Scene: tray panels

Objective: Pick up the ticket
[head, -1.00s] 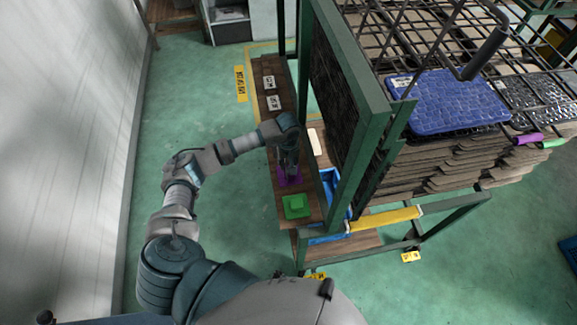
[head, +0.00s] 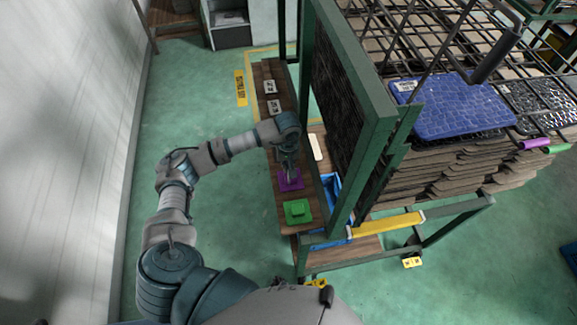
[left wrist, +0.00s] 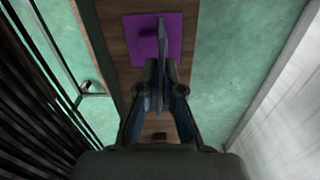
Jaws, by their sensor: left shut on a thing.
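My left gripper (head: 289,171) hangs at the end of its arm over the purple square holder (head: 296,184) on the narrow wooden shelf. In the left wrist view, its two fingers (left wrist: 160,85) are shut on a thin, flat, greyish piece seen edge-on, which I take to be the ticket (left wrist: 161,50). The ticket stands upright between the fingers, in front of the purple holder (left wrist: 174,28). I cannot tell whether it touches the holder. In the head view the ticket is too small and too covered to make out. My right gripper is not in view.
A green square holder (head: 298,212) sits nearer on the shelf (head: 283,133). Two white labels (head: 269,87) lie farther back. Right of the shelf are a green rack frame (head: 375,130), a blue bin (head: 331,184) and stacked panels under a blue tray (head: 450,105). The floor at left is free.

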